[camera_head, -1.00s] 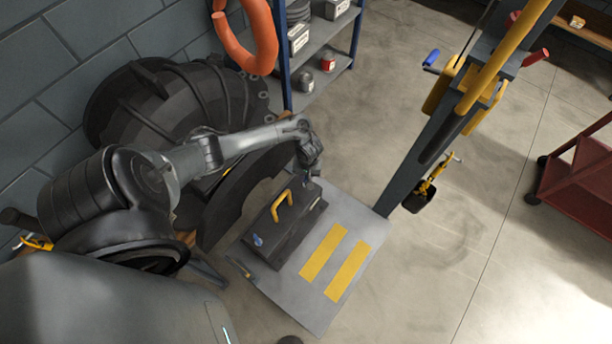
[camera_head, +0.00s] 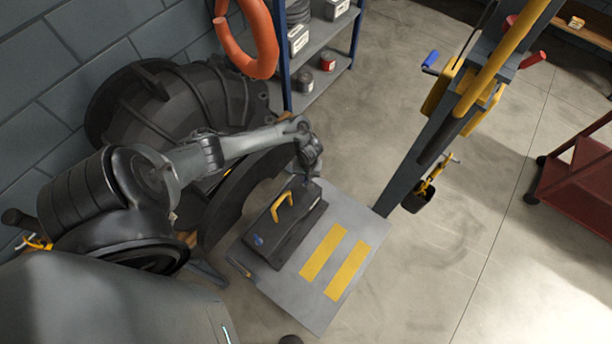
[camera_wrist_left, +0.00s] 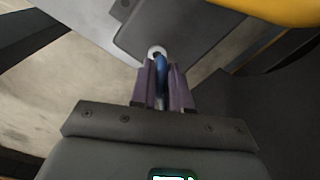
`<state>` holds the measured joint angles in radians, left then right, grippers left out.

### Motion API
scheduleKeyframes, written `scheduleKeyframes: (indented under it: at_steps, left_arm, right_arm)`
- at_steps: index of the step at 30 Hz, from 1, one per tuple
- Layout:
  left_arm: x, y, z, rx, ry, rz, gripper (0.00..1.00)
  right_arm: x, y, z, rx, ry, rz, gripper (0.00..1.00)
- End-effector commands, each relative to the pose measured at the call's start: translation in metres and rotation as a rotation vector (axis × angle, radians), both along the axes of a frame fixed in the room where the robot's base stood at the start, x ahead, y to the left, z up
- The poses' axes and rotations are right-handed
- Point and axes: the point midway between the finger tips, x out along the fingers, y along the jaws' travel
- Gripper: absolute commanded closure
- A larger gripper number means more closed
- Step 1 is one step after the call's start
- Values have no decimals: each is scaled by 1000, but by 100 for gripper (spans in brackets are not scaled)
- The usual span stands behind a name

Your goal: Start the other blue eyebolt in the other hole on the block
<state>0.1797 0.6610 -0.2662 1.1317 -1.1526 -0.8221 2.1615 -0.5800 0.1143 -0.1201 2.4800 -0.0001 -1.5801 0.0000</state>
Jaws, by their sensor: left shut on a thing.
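The dark block (camera_head: 292,232) with a yellow handle (camera_head: 283,206) lies on a grey plate. One blue eyebolt (camera_head: 258,240) stands at the block's near left end. My left gripper (camera_head: 306,179) is over the block's far end. In the left wrist view its fingers (camera_wrist_left: 163,88) are shut on the other blue eyebolt (camera_wrist_left: 160,66). A pale round spot (camera_wrist_left: 154,49) shows at that eyebolt's far end. I cannot tell whether the eyebolt is in the hole or just above it. My right gripper is not in view.
The grey plate (camera_head: 373,237) has two yellow stripes and is clear on its right side. A large dark round casing (camera_head: 170,100) stands behind my left arm. A post with yellow parts (camera_head: 425,150) rises to the right. Shelves stand at the back.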

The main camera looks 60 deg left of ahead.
Motion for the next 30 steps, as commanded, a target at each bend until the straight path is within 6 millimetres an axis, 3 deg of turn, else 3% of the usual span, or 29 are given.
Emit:
scheduleKeyframes:
  at_steps: [30]
  left_arm:
    - [0, 0, -13, 0, 0, 0, 100]
  right_arm:
    - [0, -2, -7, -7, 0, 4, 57]
